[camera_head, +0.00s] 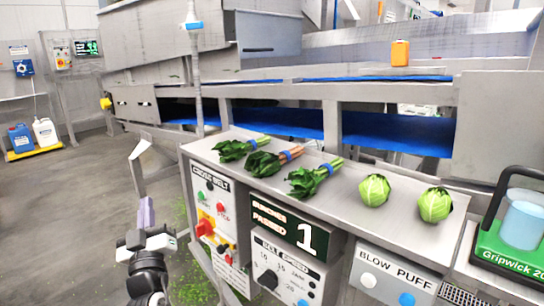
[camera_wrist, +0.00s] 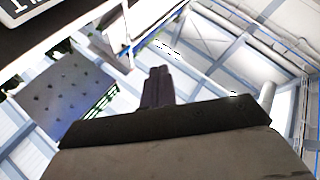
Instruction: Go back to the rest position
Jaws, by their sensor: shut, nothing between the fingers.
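My gripper (camera_head: 147,212) is at the lower left in the head view, raised in front of the steel bench and pointing up, with its purple-grey fingers together. In the wrist view its fingers (camera_wrist: 158,86) are also closed, with nothing between them. It is clear of the bench and touches nothing that I can see. On the steel shelf (camera_head: 330,216) lie several bunches of leafy greens (camera_head: 312,178) with blue bands. Two green cabbages (camera_head: 374,190) sit to their right.
The control panel (camera_head: 213,215) with an orange-red knob is just right of my gripper. A "BUNCHES PASSED" display (camera_head: 290,228) reads 1. A green device (camera_head: 510,250) stands at the right end. Blue and white jugs (camera_head: 45,132) stand at the far left. The floor (camera_head: 60,220) at left is open.

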